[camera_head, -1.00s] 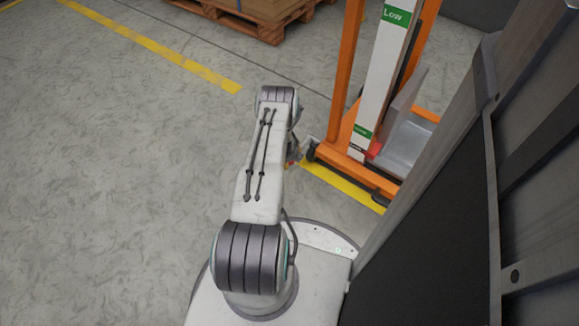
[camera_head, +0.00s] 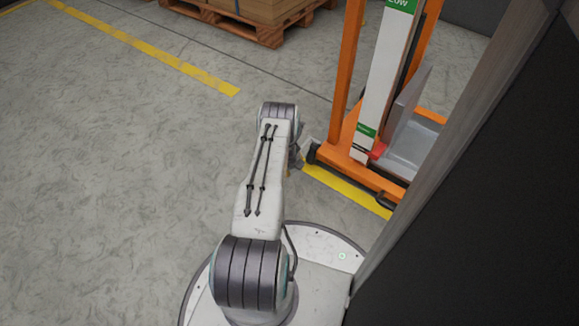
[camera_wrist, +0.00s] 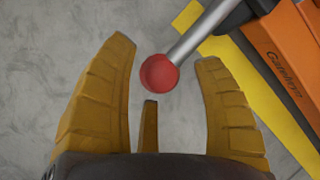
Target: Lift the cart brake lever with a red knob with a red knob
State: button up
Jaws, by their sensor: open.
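In the wrist view, the red knob (camera_wrist: 159,73) sits at the end of the grey metal brake lever (camera_wrist: 196,36). The lever runs up and right toward the orange cart frame. My gripper (camera_wrist: 165,70) is open, with its yellow fingers on either side of the knob. The knob lies between the fingertips, and no finger visibly touches it. How far below the fingers it is, I cannot tell. In the head view, the orange cart (camera_head: 343,150) stands right of my arm, and my gripper is mostly hidden behind the arm.
A yellow floor line (camera_head: 345,187) runs beside the cart's base, and another (camera_head: 150,46) crosses the floor at upper left. A pallet with boxes (camera_head: 240,27) stands at the back. A dark panel (camera_head: 480,200) closes off the right side. The floor at left is clear.

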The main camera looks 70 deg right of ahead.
jog(key=shift+d+f, duration=0.2)
jog(key=shift+f, duration=0.2)
jog(key=shift+c, duration=0.3)
